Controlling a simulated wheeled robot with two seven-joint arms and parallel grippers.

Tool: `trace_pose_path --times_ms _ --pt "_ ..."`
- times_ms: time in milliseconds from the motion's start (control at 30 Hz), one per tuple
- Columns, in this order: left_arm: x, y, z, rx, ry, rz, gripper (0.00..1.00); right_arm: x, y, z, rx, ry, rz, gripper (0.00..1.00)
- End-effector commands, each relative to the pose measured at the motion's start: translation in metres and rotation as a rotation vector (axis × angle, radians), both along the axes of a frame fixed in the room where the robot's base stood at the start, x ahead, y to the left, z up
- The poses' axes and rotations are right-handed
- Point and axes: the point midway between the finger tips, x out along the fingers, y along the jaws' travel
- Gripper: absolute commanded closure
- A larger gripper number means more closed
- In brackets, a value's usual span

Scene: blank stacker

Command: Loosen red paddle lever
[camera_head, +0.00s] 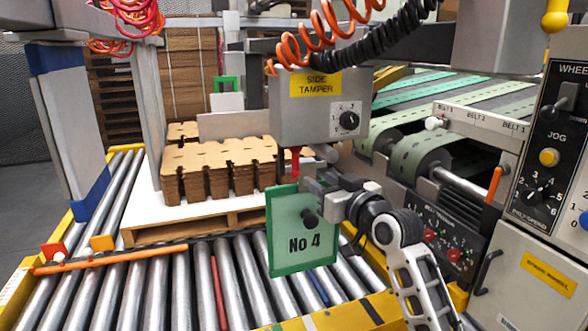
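A red lever-like piece (295,160) hangs down from the underside of the grey side tamper box (305,108), which has a yellow label and a black dial. My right gripper (308,187) is just below and beside the red piece, at the top right of a green-framed plate marked No 4 (285,255). The gripper overlaps the lower end of the red piece and the plate's upper corner. I cannot tell whether its fingers touch either one or how far apart they are. My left gripper is not in view.
Stacked cardboard blanks (220,165) stand on a white-topped pallet on the roller conveyor (150,290). An orange coiled hose (320,35) hangs above the tamper box. A control cabinet (530,270) closes off the right side, with green belts (430,105) behind.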

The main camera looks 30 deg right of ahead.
Motion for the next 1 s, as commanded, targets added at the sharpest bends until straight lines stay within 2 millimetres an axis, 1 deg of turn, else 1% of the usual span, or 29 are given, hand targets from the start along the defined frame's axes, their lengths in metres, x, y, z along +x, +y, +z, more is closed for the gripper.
trace_pose_path --times_ms 33,300,400,500,600,700,967,1000 --pt "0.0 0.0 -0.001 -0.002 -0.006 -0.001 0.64 0.012 0.0 0.0 0.003 -0.003 0.0 0.64" --pt "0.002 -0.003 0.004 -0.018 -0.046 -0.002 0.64 0.07 -0.002 -0.001 0.004 -0.002 0.0 0.64" --pt "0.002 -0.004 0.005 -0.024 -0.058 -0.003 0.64 0.087 -0.003 -0.001 0.001 0.0 0.001 0.64" --pt "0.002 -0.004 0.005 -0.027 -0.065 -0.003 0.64 0.099 -0.004 -0.001 0.002 0.001 0.0 0.64" --pt "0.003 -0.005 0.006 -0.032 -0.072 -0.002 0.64 0.107 -0.004 -0.001 0.001 0.0 0.0 0.64" --pt "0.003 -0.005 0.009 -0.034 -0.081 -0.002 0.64 0.11 -0.004 -0.001 0.0 0.0 0.0 0.64" --pt "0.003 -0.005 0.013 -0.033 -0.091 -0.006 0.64 0.111 -0.004 -0.001 0.0 0.001 0.0 0.64" --pt "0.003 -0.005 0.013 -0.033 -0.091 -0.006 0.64 0.111 -0.004 -0.001 0.0 0.001 0.0 0.75"
